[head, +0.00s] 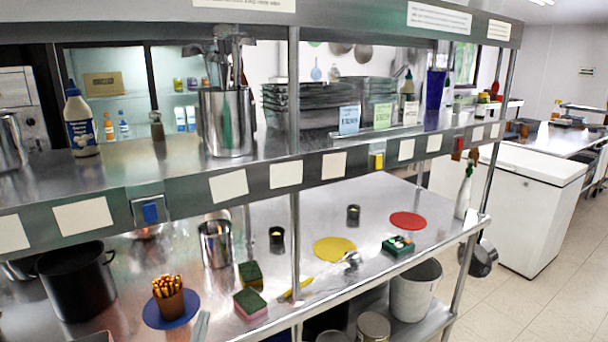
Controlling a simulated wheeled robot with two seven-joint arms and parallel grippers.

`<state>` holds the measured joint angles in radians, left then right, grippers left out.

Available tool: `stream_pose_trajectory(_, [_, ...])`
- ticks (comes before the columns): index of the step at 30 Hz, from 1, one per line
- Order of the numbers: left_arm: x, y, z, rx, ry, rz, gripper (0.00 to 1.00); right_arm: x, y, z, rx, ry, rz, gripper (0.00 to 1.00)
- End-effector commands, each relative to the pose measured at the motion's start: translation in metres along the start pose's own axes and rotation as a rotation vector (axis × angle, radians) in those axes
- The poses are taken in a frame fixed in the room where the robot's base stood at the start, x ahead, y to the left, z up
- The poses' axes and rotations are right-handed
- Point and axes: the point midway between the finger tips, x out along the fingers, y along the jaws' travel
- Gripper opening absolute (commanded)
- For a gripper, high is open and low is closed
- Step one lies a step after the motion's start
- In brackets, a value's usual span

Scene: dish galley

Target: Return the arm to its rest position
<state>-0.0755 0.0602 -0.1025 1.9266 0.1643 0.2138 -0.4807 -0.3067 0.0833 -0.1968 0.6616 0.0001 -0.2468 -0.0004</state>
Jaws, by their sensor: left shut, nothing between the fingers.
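My left gripper (200,326) shows only as a narrow grey tip at the bottom edge, left of the middle. It is shut and holds nothing. It is in front of the steel counter, just right of a blue round mat (150,318) that bears a brown cup of orange-brown sticks (170,303). The rest of the left arm is mostly below the picture. My right gripper is not in view.
A sponge with a pink base (250,304), a green-topped sponge (251,273) and a yellow-handled brush (296,290) lie right of the gripper. A black pot (76,284) stands left. A steel post (294,200) and shelf rail (229,187) cross in front.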

Motion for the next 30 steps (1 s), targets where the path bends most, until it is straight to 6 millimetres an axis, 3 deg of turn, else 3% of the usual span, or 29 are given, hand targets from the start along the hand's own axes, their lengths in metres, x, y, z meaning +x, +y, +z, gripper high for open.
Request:
stream_pose_trajectory(8, [-0.073, 0.034, 0.044, -0.091, -0.457, 0.216, 0.0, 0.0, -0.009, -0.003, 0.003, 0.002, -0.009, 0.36])
stream_pose_trajectory(15, [-0.165, 0.047, 0.064, -0.154, -0.883, 0.335, 0.0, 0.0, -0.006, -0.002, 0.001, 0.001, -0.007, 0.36])
stream_pose_trajectory(21, [-0.248, 0.045, 0.061, -0.187, -1.228, 0.38, 0.0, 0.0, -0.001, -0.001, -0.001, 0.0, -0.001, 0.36])
stream_pose_trajectory(30, [-0.329, 0.032, 0.04, -0.199, -1.56, 0.384, 0.0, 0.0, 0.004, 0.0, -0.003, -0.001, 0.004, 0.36])
